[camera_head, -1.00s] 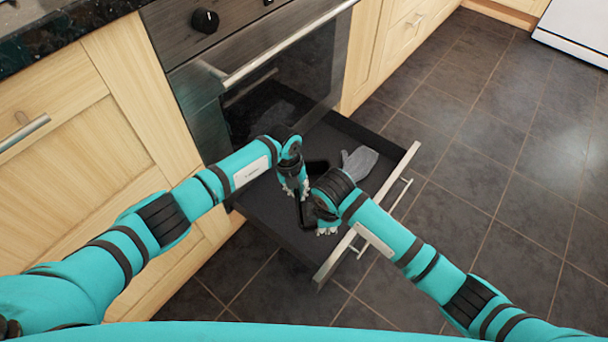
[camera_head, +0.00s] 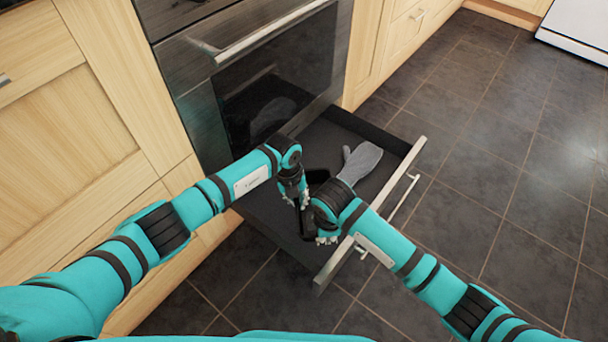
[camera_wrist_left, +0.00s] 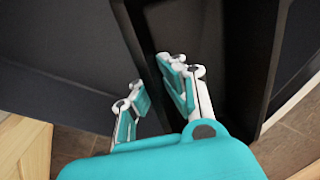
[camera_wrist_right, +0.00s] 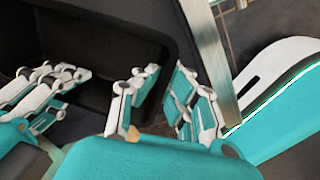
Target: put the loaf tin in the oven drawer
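The black loaf tin (camera_head: 316,177) is over or in the pulled-out oven drawer (camera_head: 262,212), between my two grippers. Whether it rests on the drawer floor is hard to tell. My left gripper (camera_head: 292,198) has its fingers on both sides of the tin's wall, which also shows in the left wrist view (camera_wrist_left: 207,35). My right gripper (camera_head: 326,232) straddles the tin's opposite side, nearer the drawer front; the tin's inside shows in the right wrist view (camera_wrist_right: 95,45). Both grippers look closed on the rim. My arms hide much of the tin.
A grey oven mitt (camera_head: 360,165) lies in the drawer beside the tin. The oven door (camera_head: 275,85) is shut above the drawer. The drawer's handle (camera_head: 402,200) faces the tiled floor (camera_head: 490,150), which is clear. Wooden cabinets (camera_head: 75,130) stand at left.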

